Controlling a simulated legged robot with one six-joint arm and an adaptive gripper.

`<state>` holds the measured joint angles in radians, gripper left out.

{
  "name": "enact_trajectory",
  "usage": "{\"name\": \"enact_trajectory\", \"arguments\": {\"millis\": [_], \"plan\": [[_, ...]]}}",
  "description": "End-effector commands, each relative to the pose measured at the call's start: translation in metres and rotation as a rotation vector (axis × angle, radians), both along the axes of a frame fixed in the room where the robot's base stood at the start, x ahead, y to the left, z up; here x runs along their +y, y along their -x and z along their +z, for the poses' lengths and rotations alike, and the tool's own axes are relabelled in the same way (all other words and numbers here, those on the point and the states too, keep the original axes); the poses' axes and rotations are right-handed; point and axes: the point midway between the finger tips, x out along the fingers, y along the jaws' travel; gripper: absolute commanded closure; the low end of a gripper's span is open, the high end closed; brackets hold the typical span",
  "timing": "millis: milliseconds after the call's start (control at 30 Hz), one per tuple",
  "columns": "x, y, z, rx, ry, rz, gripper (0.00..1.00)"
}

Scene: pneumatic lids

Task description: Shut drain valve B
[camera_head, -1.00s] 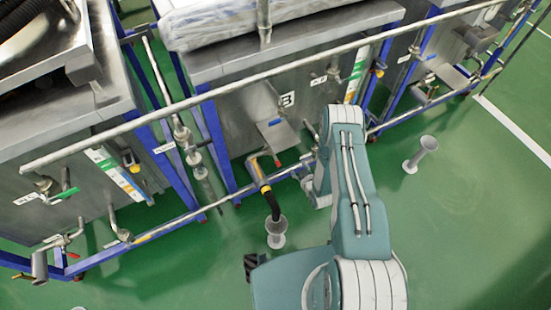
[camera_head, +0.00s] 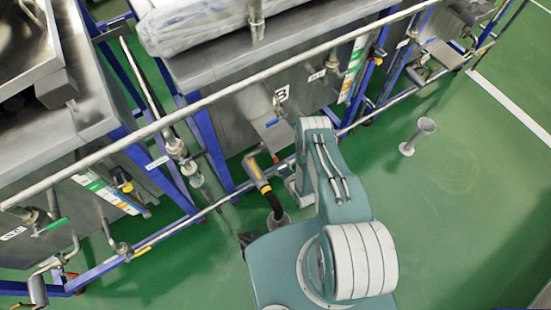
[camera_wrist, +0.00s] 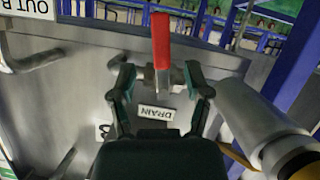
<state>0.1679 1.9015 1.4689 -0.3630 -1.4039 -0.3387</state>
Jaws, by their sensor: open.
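In the wrist view a red valve handle (camera_wrist: 161,42) stands upright in the picture on a metal valve body (camera_wrist: 163,76) on the tank's steel wall. A DRAIN label (camera_wrist: 157,113) is just below the valve. My gripper (camera_wrist: 160,80) is open, with one finger left and one right of the valve and handle base. I cannot tell whether the fingers touch it.
A grey pipe with a yellow part (camera_wrist: 285,150) is close at the right in the wrist view. An OUT B label (camera_wrist: 30,8) is at upper left. Blue frame rails (camera_head: 218,205) run along the tanks. A grey floor funnel (camera_head: 418,136) stands right of my arm on open green floor.

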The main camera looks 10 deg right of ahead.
Motion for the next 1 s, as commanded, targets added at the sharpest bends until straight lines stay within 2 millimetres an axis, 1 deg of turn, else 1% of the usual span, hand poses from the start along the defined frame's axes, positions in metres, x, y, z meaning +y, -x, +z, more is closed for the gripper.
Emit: {"name": "enact_trajectory", "arguments": {"millis": [33,133,300,467,700,733,767,800,867,1000], "plan": [[0.002,-0.009,-0.004,-0.003,0.001,0.002,0.37],[0.006,-0.023,-0.01,-0.002,0.001,0.003,0.37],[0.01,-0.041,-0.018,0.0,0.001,0.001,0.37],[0.011,-0.049,-0.02,0.0,0.0,0.0,0.37],[0.011,-0.05,-0.021,0.001,0.0,0.0,0.37],[0.011,-0.05,-0.021,0.001,0.0,0.0,0.42],[0.011,-0.05,-0.02,0.001,0.0,0.0,0.55],[0.011,-0.05,-0.02,0.001,0.0,0.0,0.73],[0.011,-0.049,-0.02,0.001,0.0,0.0,1.0],[0.011,-0.05,-0.021,0.001,0.0,0.0,1.0]]}}
